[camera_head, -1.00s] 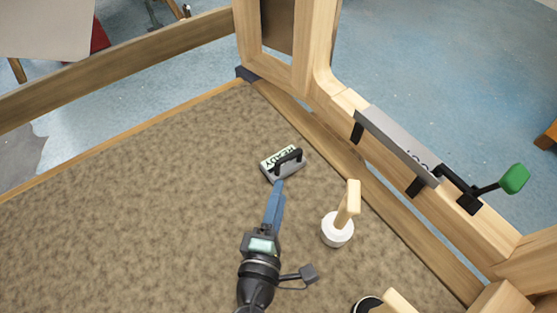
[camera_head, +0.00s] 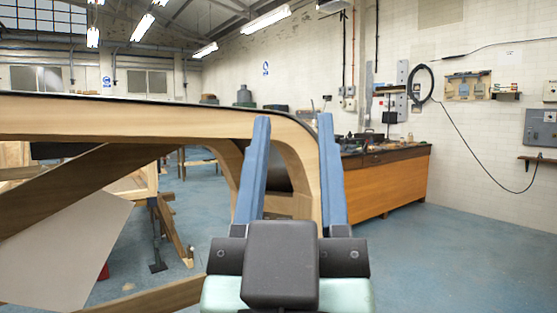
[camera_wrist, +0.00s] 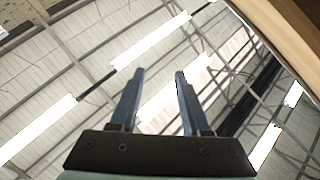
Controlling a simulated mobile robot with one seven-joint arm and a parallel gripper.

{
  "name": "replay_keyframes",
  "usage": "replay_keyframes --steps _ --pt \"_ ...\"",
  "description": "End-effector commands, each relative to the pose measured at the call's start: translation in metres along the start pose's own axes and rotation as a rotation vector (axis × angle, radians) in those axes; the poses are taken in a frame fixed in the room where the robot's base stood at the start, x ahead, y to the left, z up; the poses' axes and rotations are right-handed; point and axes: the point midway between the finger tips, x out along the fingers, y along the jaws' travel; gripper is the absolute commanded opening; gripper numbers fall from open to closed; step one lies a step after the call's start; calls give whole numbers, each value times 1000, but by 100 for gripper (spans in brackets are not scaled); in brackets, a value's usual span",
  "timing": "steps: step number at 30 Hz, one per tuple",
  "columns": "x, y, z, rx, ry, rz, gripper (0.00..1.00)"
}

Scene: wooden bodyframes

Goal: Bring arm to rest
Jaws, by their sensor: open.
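My gripper (camera_head: 292,125) is raised in front of the head camera, its two blue fingers pointing up and spread apart with nothing between them. In the wrist view, my gripper (camera_wrist: 157,72) shows the same two fingers apart and empty, against the roof of the hall. No other arm links can be made out clearly in the head view.
A wooden body frame (camera_head: 110,118) spans the left and middle, curving down behind my fingers; its edge also shows in the wrist view (camera_wrist: 290,35). A workbench (camera_head: 388,183) stands behind to the right. The blue floor (camera_head: 455,265) at the right is clear.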

Motion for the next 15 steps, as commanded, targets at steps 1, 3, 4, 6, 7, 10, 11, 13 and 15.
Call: replay_keyframes --steps 1,3,4,6,7,10,11,13,15 --pt "1 -2 -22 52 43 -18 47" --pt "1 -4 -37 96 72 -37 47" --pt "1 -5 -41 109 79 -44 47" --pt "1 -6 -46 123 88 -50 47" --pt "1 -6 -46 125 89 -52 47" --pt "1 -6 -45 124 87 -51 47" --pt "1 -6 -45 124 87 -51 47" --pt "1 -6 -45 123 87 -51 47" --pt "2 -6 -46 122 86 -51 47"
